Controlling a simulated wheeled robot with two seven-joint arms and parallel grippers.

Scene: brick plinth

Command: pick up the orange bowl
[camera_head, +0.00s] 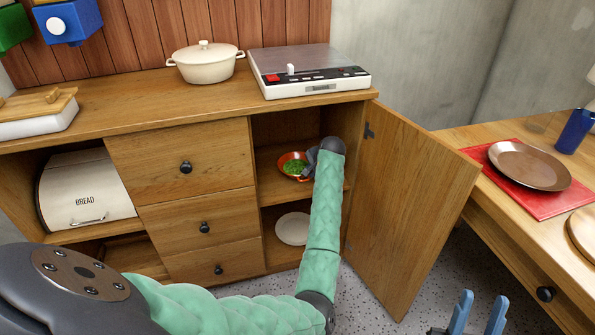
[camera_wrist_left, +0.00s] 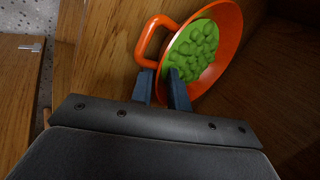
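The orange bowl (camera_head: 286,158) holds green pieces and is in the open right compartment of the cabinet, on its upper shelf. In the left wrist view the bowl (camera_wrist_left: 232,38) shows its looped handle beside my fingers. My left gripper (camera_head: 312,161) reaches into the compartment at the bowl's right side. In the left wrist view its two fingers (camera_wrist_left: 162,88) are close together with the bowl's rim by the handle between them. My right gripper (camera_head: 478,312) is open and empty at the bottom right, above the floor.
The open cabinet door (camera_head: 412,200) stands just right of my left arm. A pale plate (camera_head: 292,229) lies on the lower shelf. A white pot (camera_head: 205,65) and a cooktop (camera_head: 310,72) stand on the cabinet top. A side table at right holds a brown plate (camera_head: 530,166).

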